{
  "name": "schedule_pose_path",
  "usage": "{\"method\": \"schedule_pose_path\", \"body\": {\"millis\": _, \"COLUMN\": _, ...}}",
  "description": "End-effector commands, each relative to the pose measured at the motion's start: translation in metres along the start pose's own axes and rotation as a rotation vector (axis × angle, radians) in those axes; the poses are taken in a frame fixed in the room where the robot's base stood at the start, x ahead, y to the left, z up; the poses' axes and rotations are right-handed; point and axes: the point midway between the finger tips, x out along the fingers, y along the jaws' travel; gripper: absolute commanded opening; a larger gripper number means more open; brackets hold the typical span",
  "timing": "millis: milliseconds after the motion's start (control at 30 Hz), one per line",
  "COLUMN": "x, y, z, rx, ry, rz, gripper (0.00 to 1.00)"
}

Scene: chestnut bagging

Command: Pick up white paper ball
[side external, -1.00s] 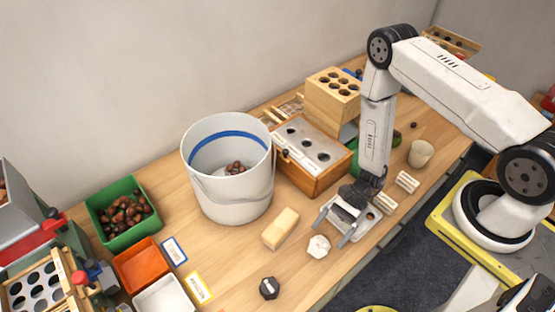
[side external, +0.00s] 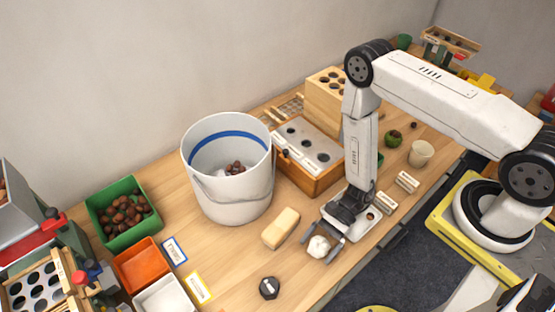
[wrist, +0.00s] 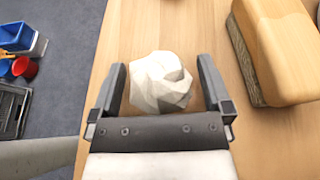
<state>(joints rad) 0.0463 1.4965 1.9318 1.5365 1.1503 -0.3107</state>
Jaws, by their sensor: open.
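The white paper ball (side external: 318,246) lies on the wooden table near its front edge. It is crumpled and faceted. Whether the fingertips touch the table cannot be told.
A yellowish block (side external: 281,228) lies just left of the ball, and a black hexagonal piece (side external: 269,288) lies nearer the front. A white bucket (side external: 228,185) with chestnuts stands behind. A wooden box with a metal top (side external: 309,148) stands behind my gripper. The table's edge is close by.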

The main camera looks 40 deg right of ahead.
Motion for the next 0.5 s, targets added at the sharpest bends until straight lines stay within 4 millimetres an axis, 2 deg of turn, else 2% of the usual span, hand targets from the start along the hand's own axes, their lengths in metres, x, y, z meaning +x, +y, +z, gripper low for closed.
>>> {"method": "schedule_pose_path", "body": {"millis": 167, "x": -0.0002, "y": 0.0000, "z": 0.0000, "rx": 0.000, "ry": 0.000, "rz": 0.000, "gripper": 1.00}}
{"method": "schedule_pose_path", "body": {"millis": 200, "x": -0.0002, "y": 0.0000, "z": 0.0000, "rx": 0.000, "ry": 0.000, "rz": 0.000, "gripper": 0.94}}
{"method": "schedule_pose_path", "body": {"millis": 267, "x": -0.0002, "y": -0.0001, "z": 0.0000, "rx": 0.000, "ry": 0.000, "rz": 0.000, "gripper": 0.75}}
{"method": "schedule_pose_path", "body": {"millis": 400, "x": -0.0002, "y": 0.0000, "z": 0.0000, "rx": 0.000, "ry": 0.000, "rz": 0.000, "gripper": 0.30}}
{"method": "schedule_pose_path", "body": {"millis": 500, "x": -0.0002, "y": 0.0000, "z": 0.0001, "rx": 0.000, "ry": 0.000, "rz": 0.000, "gripper": 0.27}}
